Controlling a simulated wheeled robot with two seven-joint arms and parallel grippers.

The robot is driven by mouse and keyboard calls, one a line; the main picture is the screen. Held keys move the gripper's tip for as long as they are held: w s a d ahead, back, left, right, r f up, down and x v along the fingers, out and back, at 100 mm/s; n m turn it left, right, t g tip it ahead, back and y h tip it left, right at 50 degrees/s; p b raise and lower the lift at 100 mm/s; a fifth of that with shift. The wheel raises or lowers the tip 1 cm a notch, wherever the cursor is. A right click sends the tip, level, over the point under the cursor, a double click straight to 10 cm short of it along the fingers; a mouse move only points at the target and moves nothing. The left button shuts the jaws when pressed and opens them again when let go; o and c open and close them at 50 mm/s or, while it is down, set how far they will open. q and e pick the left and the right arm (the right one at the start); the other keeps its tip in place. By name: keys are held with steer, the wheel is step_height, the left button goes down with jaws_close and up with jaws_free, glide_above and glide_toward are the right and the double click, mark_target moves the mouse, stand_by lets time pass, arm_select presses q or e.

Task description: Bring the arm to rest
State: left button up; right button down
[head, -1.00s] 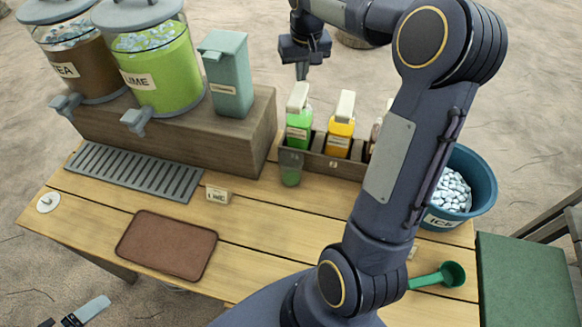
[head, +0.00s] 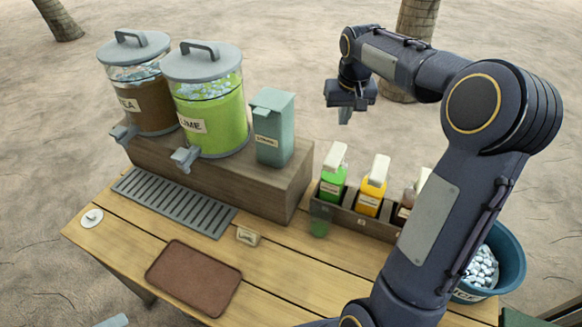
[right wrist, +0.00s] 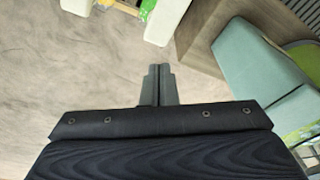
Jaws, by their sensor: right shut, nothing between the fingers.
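My right arm rises from the bottom right of the head view and bends over to the left. Its gripper (head: 345,117) hangs above and beyond the bottle rack, clear of the bottles. In the right wrist view its two grey fingers (right wrist: 158,85) are together with nothing between them. A pale teal tip (head: 112,321) at the bottom edge of the head view seems to be part of my left gripper; the rest is out of frame.
An ice bucket (head: 508,262) is partly behind my right arm. Sand lies beyond.

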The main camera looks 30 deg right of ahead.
steer(key=shift+a, duration=0.1)
steer(key=s+a+r+n+t+y, duration=0.2)
steer(key=s+a+r, duration=0.1)
steer(key=s+a, duration=1)
steer(key=s+a+f+y, duration=0.1)
steer(key=s+a+f, duration=0.2)
steer(key=s, duration=0.3)
steer(key=s+a+f+t+y, duration=0.1)
steer(key=s+a+f, duration=0.2)
steer(key=s, duration=0.3)
steer(key=shift+s+a+n+t+y, duration=0.15)
steer(key=shift+a+n+t+y, duration=0.15)
steer(key=shift+a, duration=0.4)
